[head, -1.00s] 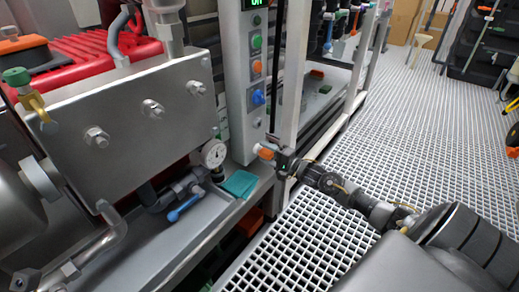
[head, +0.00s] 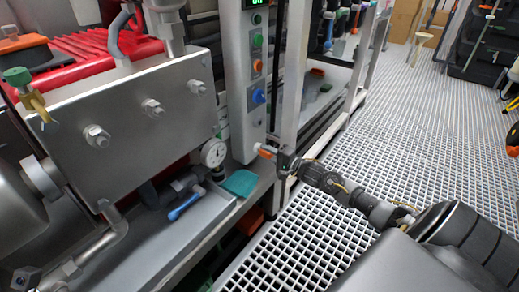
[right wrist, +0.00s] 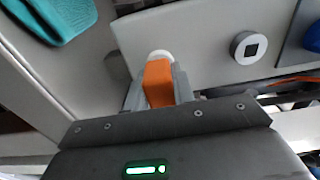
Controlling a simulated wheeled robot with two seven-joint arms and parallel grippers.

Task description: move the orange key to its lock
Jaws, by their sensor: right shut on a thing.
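The orange key (right wrist: 158,83) is between the fingers of my right gripper (right wrist: 160,92), which is shut on it. A white round end shows beyond the key, close to the pale panel face; I cannot tell whether it touches. In the head view the orange key (head: 265,149) and my right gripper (head: 283,158) are at the foot of the tall control panel (head: 243,90). A round metal socket with a dark square centre (right wrist: 248,48) lies right of the key in the right wrist view, apart from it. I cannot tell which fitting is the lock. My left gripper is not in view.
A blue knob (head: 257,96) and an orange button (head: 257,66) sit higher on the panel. A teal cloth (head: 240,183) and a pressure gauge (head: 214,153) are left of the gripper. A white post (head: 292,90) stands just behind it. The grated floor (head: 400,130) is open.

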